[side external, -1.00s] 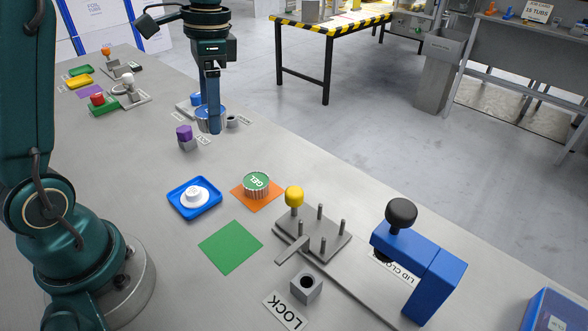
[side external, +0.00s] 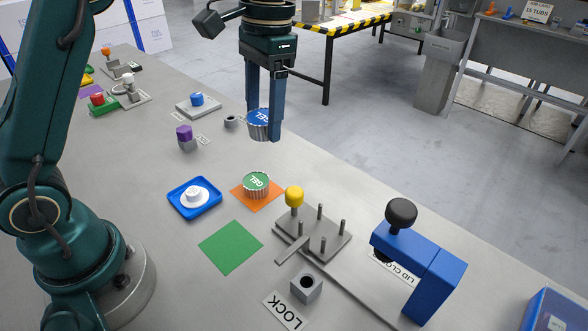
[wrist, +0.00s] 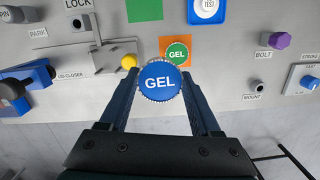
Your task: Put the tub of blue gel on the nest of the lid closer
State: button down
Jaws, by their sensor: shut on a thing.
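My gripper (side external: 264,130) is shut on the tub of blue gel (side external: 257,124) and holds it above the bench. The wrist view shows the blue lid marked GEL (wrist: 160,82) between my two fingers. The lid closer (side external: 420,262) has a blue press arm with a black knob, at the right. Its nest (side external: 314,235) is a grey plate with several upright pins and a yellow knob (side external: 294,196), left of the press. No tub stands on the nest. A tub of green gel (side external: 256,185) stands on an orange square, between my gripper and the nest.
A blue tray (side external: 194,209) with a white piece and a flat green square (side external: 230,247) lie left of the nest. A grey LOCK block (side external: 306,288) stands in front of it. A purple knob (side external: 185,134) and a small grey mount (side external: 230,121) stand left of my gripper.

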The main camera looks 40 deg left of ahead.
jog(key=shift+w+d+f, duration=0.1)
jog(key=shift+d+f, duration=2.8)
jog(key=shift+d, duration=0.2)
jog(key=shift+w+d+f, duration=0.1)
jog(key=shift+d+f, duration=2.8)
jog(key=shift+d, duration=0.2)
jog(key=shift+f, duration=0.6)
jog(key=shift+c, duration=1.8)
grip_release()
